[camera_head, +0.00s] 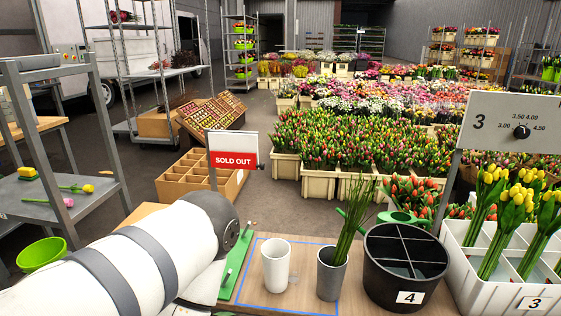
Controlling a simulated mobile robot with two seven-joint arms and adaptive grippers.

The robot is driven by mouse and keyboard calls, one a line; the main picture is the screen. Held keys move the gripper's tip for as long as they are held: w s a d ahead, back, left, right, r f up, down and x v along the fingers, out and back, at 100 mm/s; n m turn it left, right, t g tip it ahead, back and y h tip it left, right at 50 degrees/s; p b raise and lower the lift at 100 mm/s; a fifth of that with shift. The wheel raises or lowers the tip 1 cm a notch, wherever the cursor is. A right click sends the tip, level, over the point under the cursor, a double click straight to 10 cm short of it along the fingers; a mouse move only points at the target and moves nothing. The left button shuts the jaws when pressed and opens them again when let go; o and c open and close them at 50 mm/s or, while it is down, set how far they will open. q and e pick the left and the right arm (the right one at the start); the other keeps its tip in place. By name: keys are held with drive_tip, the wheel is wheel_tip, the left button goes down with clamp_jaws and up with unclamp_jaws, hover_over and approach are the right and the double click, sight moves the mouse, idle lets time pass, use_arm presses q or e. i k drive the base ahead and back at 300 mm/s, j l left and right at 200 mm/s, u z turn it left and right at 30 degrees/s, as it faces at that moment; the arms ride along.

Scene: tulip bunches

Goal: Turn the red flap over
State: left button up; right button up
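The red flap (233,160) reads "SOLD OUT" in white letters. It covers the lower part of a small white sign board (234,141). The sign is on a thin grey post at its left edge, in the middle left of the head view. The white and grey arm that comes in from the left is my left arm. Its bent joint is below the sign, apart from the flap in the picture. Neither my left gripper nor my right gripper shows.
A white cup (276,265), a grey cup (331,273) with green stems and a black divided bucket (403,270) marked 4 stand at the front. A white tulip crate (478,275) is at right. A green bowl (42,254) is at left. Wooden crates (190,178) stand behind the sign.

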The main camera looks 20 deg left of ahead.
sight(220, 159)
drive_tip(key=i+l+u, duration=0.25)
drive_tip(key=l+u, duration=0.25)
drive_tip(key=i+l+u, duration=0.15)
drive_tip(key=l+u, duration=1.3)
drive_tip(key=l, duration=0.1)
